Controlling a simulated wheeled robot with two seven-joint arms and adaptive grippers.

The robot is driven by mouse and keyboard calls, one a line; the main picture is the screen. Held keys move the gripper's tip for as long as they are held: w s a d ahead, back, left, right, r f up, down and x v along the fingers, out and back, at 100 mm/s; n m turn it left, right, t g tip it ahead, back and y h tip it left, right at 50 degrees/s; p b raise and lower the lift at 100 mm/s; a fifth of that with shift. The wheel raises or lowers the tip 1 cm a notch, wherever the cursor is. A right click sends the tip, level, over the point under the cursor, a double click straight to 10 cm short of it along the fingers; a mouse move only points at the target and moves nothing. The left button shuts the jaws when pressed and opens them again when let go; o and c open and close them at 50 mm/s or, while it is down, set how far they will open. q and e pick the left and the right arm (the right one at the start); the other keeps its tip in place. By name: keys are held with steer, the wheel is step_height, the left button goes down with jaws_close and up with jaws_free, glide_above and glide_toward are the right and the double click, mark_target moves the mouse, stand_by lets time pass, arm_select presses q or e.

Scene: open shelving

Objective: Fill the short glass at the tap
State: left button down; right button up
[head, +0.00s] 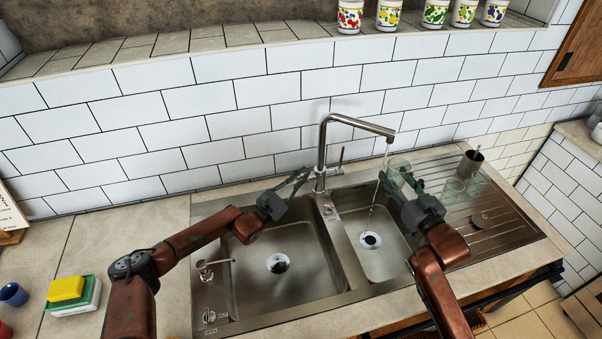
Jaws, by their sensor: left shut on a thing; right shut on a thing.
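The tap (322,150) stands behind the double sink, and a thin stream of water (373,212) runs from its spout towards the right basin's drain. My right gripper (394,178) is shut on a clear short glass (399,162) below and slightly right of the spout. The gripper partly hides the glass. I cannot tell whether the stream enters it or how much water it holds. My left gripper (303,176) is shut with its fingertips at the left side of the tap's column. What lies between its fingers is hard to see.
Clear glasses (453,190) and a metal cup (470,164) stand on the drainboard (507,222) at right. The left basin (300,291) is empty. A yellow sponge (66,288) and blue cup (13,294) sit on the left counter. Painted cups (436,13) line the ledge.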

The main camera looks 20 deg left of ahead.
arm_select(q)
steer(key=shift+f, duration=0.15)
stand_by(0.3)
steer(key=c, duration=2.1)
jaws_free()
steer(key=shift+s, duration=0.1)
steer(key=shift+r, duration=0.2)
step_height(320, 180, up, 10)
steer(key=shift+f, duration=0.15)
